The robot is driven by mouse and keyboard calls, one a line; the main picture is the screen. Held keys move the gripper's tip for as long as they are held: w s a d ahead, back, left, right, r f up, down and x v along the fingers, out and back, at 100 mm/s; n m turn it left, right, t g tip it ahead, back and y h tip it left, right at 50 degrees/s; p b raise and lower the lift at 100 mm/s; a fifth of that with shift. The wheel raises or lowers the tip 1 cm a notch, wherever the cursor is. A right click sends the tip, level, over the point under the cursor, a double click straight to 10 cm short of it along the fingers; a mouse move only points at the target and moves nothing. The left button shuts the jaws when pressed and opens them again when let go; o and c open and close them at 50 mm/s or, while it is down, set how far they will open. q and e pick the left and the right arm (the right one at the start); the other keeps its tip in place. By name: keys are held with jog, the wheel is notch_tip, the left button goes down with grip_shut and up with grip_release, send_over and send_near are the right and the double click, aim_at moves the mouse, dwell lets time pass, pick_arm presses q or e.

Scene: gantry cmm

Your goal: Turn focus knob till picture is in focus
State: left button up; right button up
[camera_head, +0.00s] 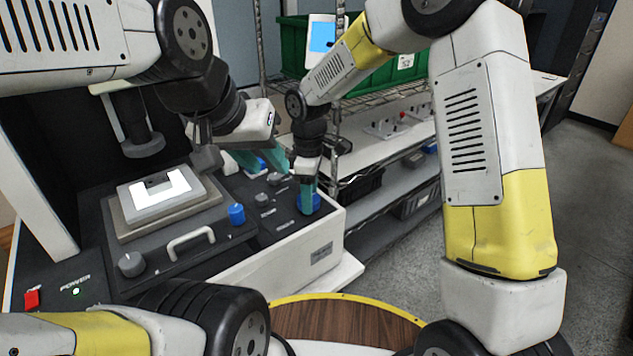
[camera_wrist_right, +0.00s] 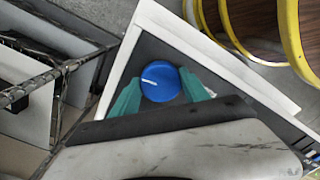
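A machine with a dark sloped panel (camera_head: 262,232) fills the lower left of the head view. A blue knob (camera_head: 308,205) sits at its right front corner; in the right wrist view the knob (camera_wrist_right: 160,82) shows a white pointer line. My right gripper (camera_head: 308,190) comes down over this knob, its teal fingers (camera_wrist_right: 160,92) on both sides and seemingly touching it. My left gripper (camera_head: 260,160) hangs above the panel's rear, teal fingers apart and empty. A second blue knob (camera_head: 236,213) stands nearer the stage. No knob label is readable.
A pale stage plate (camera_head: 160,198) with a bright white patch lies under a dark cylindrical head (camera_head: 143,143). A handle (camera_head: 191,242) and a grey knob (camera_head: 131,264) are in front. A wire shelf with a green crate (camera_head: 290,48) and a small blue screen (camera_head: 322,38) stands behind.

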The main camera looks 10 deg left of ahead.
jog(key=c, duration=0.5)
jog(key=m, duration=0.4)
jog(key=shift+m, duration=2.2)
jog(key=o, duration=1.3)
jog(key=shift+s, duration=0.1)
jog(key=shift+o, duration=0.2)
